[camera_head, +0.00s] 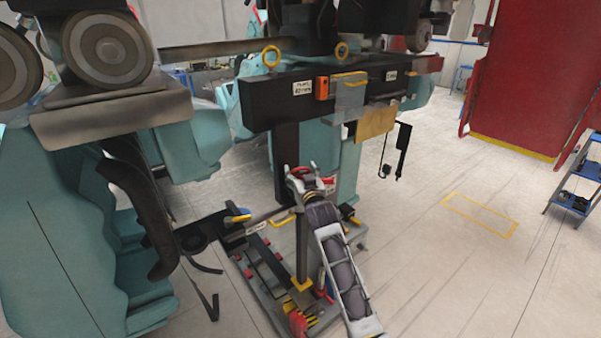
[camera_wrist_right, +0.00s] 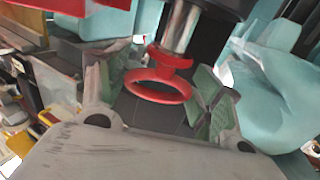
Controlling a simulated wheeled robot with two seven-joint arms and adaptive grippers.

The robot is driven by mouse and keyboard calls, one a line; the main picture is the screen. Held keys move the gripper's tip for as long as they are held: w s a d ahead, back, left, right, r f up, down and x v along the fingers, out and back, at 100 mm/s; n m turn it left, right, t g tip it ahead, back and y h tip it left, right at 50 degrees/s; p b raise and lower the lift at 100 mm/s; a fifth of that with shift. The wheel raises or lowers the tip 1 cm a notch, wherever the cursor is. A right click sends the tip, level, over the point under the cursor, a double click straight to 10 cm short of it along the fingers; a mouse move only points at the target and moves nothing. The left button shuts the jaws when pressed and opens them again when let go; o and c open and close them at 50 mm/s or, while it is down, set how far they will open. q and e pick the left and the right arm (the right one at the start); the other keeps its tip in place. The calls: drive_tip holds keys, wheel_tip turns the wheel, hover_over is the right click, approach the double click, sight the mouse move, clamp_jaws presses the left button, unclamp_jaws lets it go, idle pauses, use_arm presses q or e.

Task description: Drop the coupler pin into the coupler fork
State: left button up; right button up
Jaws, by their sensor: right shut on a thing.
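My right gripper (camera_head: 306,176) is in the middle of the head view, above a low cart, with its arm coming in from the bottom right. In the right wrist view its fingers (camera_wrist_right: 160,95) stand either side of the coupler pin, a bright steel rod (camera_wrist_right: 182,28) with a red collar and red ring (camera_wrist_right: 158,97). The gripper is shut on the pin. In the head view the pin is mostly hidden by the gripper; only small red parts show there. I cannot pick out the coupler fork with certainty. My left gripper is not in view.
A black beam (camera_head: 290,98) with yellow rings and labels spans above the gripper. A black post (camera_head: 302,245) stands on the low cart. Teal car bodies (camera_head: 50,240) fill the left. A blue step ladder (camera_head: 577,185) stands at right. The floor (camera_head: 450,265) at right is clear.

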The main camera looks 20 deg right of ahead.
drive_tip(key=shift+f+b, duration=0.55)
drive_tip(key=shift+f, duration=0.5)
drive_tip(key=o, duration=1.4)
drive_tip(key=shift+c, duration=0.2)
drive_tip(key=shift+f, duration=0.15)
drive_tip(key=shift+s, duration=0.15)
drive_tip(key=s, duration=1.1)
drive_tip(key=shift+s+a, duration=0.3)
drive_tip(key=shift+s, duration=0.05)
